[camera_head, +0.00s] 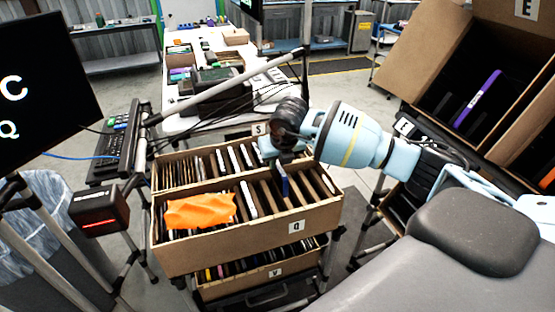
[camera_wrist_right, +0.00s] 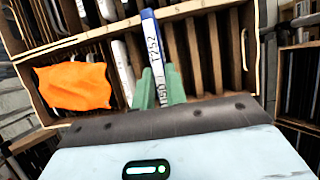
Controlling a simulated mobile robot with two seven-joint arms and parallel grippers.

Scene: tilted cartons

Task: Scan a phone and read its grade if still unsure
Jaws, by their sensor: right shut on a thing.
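My right gripper (camera_head: 281,166) reaches down into the carton labelled Q (camera_head: 235,238). Its green fingers (camera_wrist_right: 160,88) are shut on a dark blue phone (camera_head: 283,184), which stands on edge among the wooden dividers. In the right wrist view the phone (camera_wrist_right: 150,28) shows a pale edge strip with small printed characters, partly readable as T252. I cannot tell whether it is raised from its slot. A black scanner (camera_head: 99,209) with a red glowing line stands at the left. A monitor (camera_head: 43,90) at the far left shows the letters C and Q. My left gripper is out of view.
An orange cloth (camera_head: 200,211) lies over phones in the Q carton. Tilted cartons (camera_head: 428,62) with phones stand at the right. Several slots right of the held phone are empty.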

